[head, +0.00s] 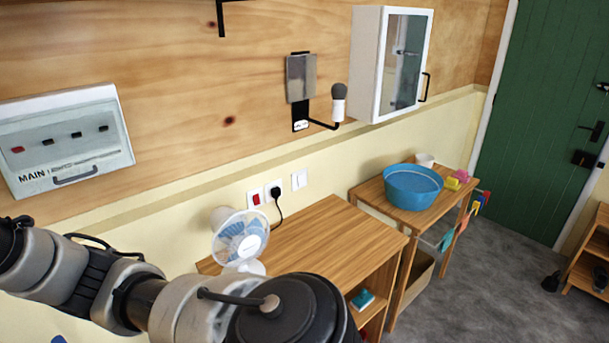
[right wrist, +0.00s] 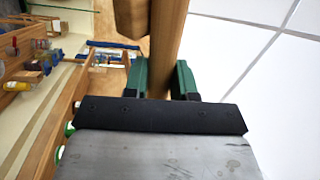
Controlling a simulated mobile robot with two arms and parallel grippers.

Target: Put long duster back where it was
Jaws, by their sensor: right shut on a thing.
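In the right wrist view my right gripper (right wrist: 161,80) has its two green fingers on either side of a brown wooden handle. This handle, which looks like the long duster's (right wrist: 168,45), runs up out of the top of the picture. A thicker rounded wooden piece (right wrist: 130,18) shows just left of it. The duster's head cannot be made out. In the head view an arm of mine comes in from the left, but its gripper does not show. No duster shows in the head view.
In the head view a wooden table (head: 325,232) with a fan (head: 240,238) stands by the wall. A blue basin (head: 412,188) sits on a farther table. A white cabinet (head: 368,62) hangs above. Shelves with small items (right wrist: 28,78) lie left in the wrist view.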

